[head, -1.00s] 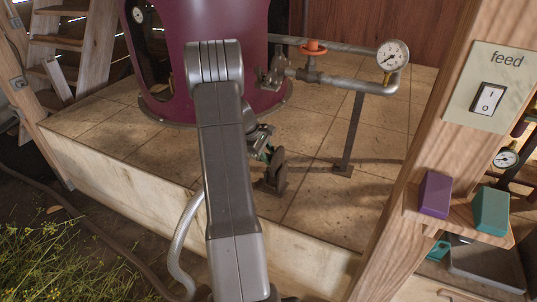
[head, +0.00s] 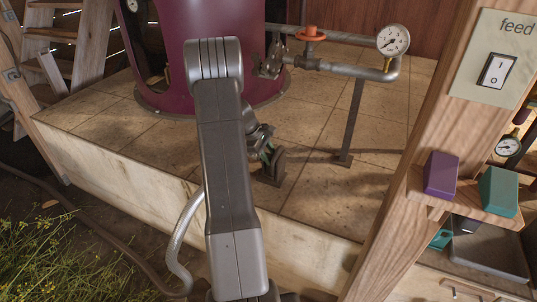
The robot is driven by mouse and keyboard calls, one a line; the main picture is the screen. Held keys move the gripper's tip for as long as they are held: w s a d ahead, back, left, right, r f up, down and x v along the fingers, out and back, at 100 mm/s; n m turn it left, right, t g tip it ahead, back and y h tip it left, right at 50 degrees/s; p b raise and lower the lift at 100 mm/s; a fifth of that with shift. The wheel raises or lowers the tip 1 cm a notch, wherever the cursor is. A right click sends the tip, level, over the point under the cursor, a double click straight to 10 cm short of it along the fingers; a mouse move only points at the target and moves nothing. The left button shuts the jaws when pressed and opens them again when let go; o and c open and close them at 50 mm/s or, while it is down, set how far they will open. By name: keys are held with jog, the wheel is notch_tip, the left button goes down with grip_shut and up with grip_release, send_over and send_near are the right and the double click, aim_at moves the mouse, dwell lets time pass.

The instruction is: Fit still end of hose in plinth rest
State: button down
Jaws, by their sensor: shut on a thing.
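The maroon still (head: 205,60) stands on the tiled plinth (head: 120,125). A small dark metal rest (head: 270,174) stands on the plinth in front of the still. My gripper (head: 262,144) is partly hidden behind my arm and is shut on the still end of the hose (head: 267,153), of which a small green part shows. This end is at the top of the rest and overlaps it in the picture; I cannot tell whether it is seated. The braided hose (head: 187,222) hangs over the plinth's front edge, left of my arm.
A grey pipe with an orange-handled valve (head: 310,34) and a gauge (head: 393,40) runs behind the rest on a post (head: 351,122). A wooden post at right carries the feed switch (head: 496,71) and a shelf with purple (head: 441,175) and green (head: 498,191) blocks.

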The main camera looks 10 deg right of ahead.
jog(key=shift+r, duration=0.1)
jog(key=c, duration=0.9)
grip_release()
jog(key=shift+c, duration=0.2)
jog(key=p+v, duration=0.1)
jog(key=v, duration=1.2)
jog(key=shift+r+p, duration=0.3)
jog(key=shift+p, duration=0.05)
jog(key=shift+a+f, duration=0.1)
